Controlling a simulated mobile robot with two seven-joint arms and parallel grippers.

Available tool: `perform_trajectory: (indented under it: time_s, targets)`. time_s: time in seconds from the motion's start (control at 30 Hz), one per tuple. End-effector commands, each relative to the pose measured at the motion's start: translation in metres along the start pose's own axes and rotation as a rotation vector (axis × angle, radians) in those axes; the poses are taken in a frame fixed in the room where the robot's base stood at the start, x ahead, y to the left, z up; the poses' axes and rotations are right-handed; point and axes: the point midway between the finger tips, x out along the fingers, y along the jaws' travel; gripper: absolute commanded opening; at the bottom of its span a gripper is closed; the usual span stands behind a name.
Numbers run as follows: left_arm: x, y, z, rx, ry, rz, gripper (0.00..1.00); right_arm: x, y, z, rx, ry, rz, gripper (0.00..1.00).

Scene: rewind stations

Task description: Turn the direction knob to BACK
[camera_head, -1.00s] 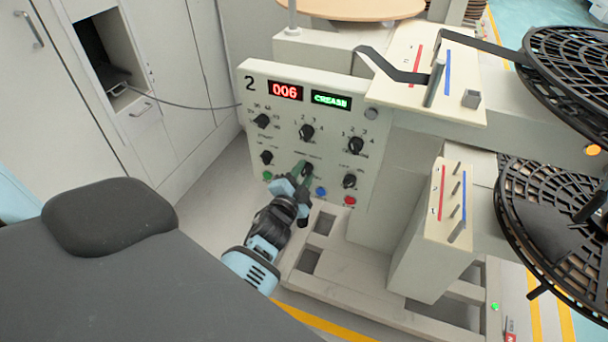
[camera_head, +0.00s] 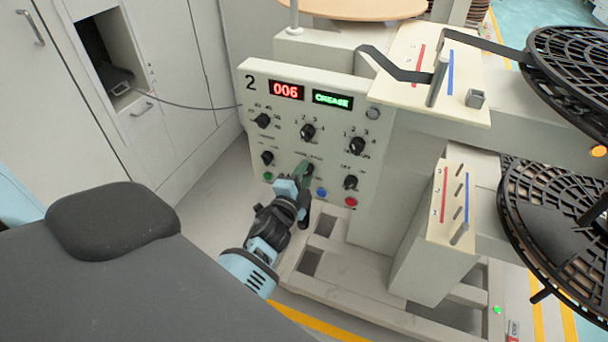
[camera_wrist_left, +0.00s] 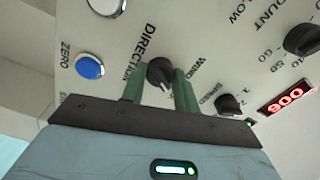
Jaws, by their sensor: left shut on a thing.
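The direction knob (camera_wrist_left: 160,72) is a small black knob on the pale control panel (camera_head: 285,142) of station 2. In the left wrist view the word DIRECTION stands beside it and WIND on its other side. The green fingers of my left gripper (camera_wrist_left: 159,88) are on either side of the knob and shut on it. In the head view my left gripper (camera_head: 304,176) reaches the lower middle of the panel and mostly covers the knob. The BACK label cannot be read, and I cannot tell the pointer's exact setting. My right gripper is not in view.
A blue ZERO button (camera_wrist_left: 90,66) is close to the direction knob. A red button (camera_head: 351,202) and another knob (camera_head: 351,182) are to the right, a green button (camera_head: 268,176) to the left. A red display (camera_head: 286,90) reads 006; a green display (camera_head: 332,99) is beside it.

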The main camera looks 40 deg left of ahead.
Motion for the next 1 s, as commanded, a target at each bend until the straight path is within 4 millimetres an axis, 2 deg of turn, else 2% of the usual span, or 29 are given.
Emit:
perform_trajectory:
  time_s: [0.07,0.1,0.27,0.63,1.0]
  targets:
    - [0.001,-0.001,0.0,0.003,0.0,-0.002,0.07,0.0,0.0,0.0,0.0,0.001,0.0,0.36]
    - [0.001,-0.001,0.0,0.003,0.0,-0.002,0.33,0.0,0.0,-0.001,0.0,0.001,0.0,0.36]
    - [0.0,-0.001,0.0,0.002,0.0,-0.002,0.52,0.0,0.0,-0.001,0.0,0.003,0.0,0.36]
    - [-0.006,0.0,0.0,0.0,0.0,0.0,0.52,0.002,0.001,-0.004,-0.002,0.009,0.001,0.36]
    - [-0.06,0.001,0.001,0.0,-0.001,0.001,0.52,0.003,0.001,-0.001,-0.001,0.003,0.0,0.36]
